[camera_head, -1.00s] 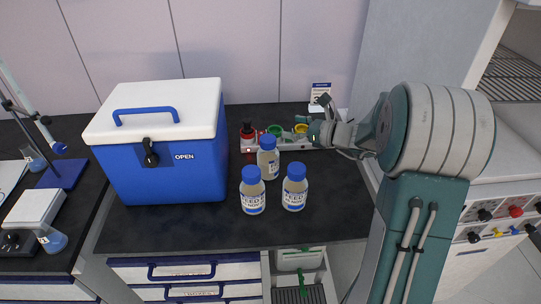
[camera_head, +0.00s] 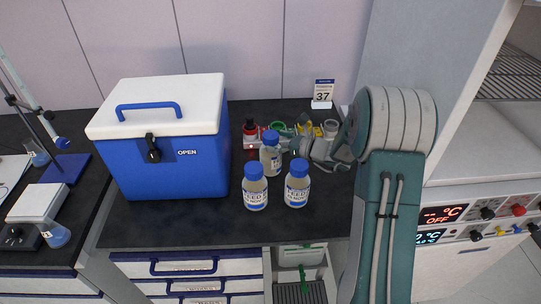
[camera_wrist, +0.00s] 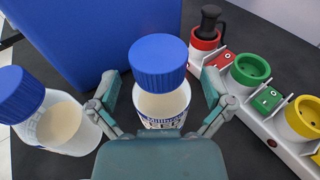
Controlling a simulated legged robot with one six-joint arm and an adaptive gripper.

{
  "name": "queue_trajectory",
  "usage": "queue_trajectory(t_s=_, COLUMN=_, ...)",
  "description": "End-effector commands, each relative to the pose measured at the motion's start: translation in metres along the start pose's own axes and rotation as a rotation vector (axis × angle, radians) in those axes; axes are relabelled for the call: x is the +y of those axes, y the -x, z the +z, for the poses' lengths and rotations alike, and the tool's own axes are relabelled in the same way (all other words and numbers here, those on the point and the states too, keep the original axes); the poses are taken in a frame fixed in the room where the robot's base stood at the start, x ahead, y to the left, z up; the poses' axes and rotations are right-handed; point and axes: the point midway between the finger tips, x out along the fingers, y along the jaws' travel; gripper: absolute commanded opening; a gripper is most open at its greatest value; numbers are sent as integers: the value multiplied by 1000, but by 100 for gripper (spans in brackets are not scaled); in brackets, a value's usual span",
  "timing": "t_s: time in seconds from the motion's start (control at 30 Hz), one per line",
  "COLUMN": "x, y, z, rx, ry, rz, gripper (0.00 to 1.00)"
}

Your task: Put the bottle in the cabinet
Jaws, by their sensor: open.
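Three clear bottles with blue caps and pale contents stand upright on the dark bench in the head view: a back bottle (camera_head: 270,158), a front left bottle (camera_head: 255,190) and a front right bottle (camera_head: 297,187). My gripper (camera_head: 292,152) is just right of the back bottle. In the wrist view, one bottle (camera_wrist: 160,92) stands between the two open fingers of my gripper (camera_wrist: 160,100), with no clear contact.
A blue cooler box (camera_head: 165,165) with a white lid stands left of the bottles. A socket strip (camera_wrist: 262,112) with red, green and yellow sockets lies behind and right of them. A small sign (camera_head: 322,94) stands at the back. Drawers (camera_head: 190,268) are below the bench.

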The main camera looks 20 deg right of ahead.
Motion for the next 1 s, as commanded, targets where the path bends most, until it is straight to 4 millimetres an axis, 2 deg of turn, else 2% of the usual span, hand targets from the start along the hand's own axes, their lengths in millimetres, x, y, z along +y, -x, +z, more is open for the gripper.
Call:
queue_trajectory(t_s=0.1, x=0, y=-17, z=0, rx=-1, ry=0, rz=2, gripper=100)
queue_trajectory(t_s=0.33, x=0, y=-19, z=0, rx=-1, ry=0, rz=-1, gripper=100)
queue_trajectory(t_s=0.37, x=0, y=-19, z=0, rx=-1, ry=0, rz=-1, gripper=87)
queue_trajectory(t_s=0.4, x=0, y=-19, z=0, rx=-1, ry=0, rz=-1, gripper=69)
queue_trajectory(t_s=0.47, x=0, y=-19, z=0, rx=-1, ry=0, rz=0, gripper=42)
queue_trajectory(t_s=0.5, x=0, y=-19, z=0, rx=-1, ry=0, rz=0, gripper=24)
queue_trajectory(t_s=0.53, x=0, y=-19, z=0, rx=-1, ry=0, rz=0, gripper=11)
queue_trajectory(t_s=0.57, x=0, y=-19, z=0, rx=-1, ry=0, rz=0, gripper=6)
queue_trajectory(t_s=0.87, x=0, y=-19, z=2, rx=-2, ry=1, rz=-1, gripper=5)
queue_trajectory(t_s=1.0, x=0, y=-16, z=16, rx=-4, ry=5, rz=-1, gripper=5)
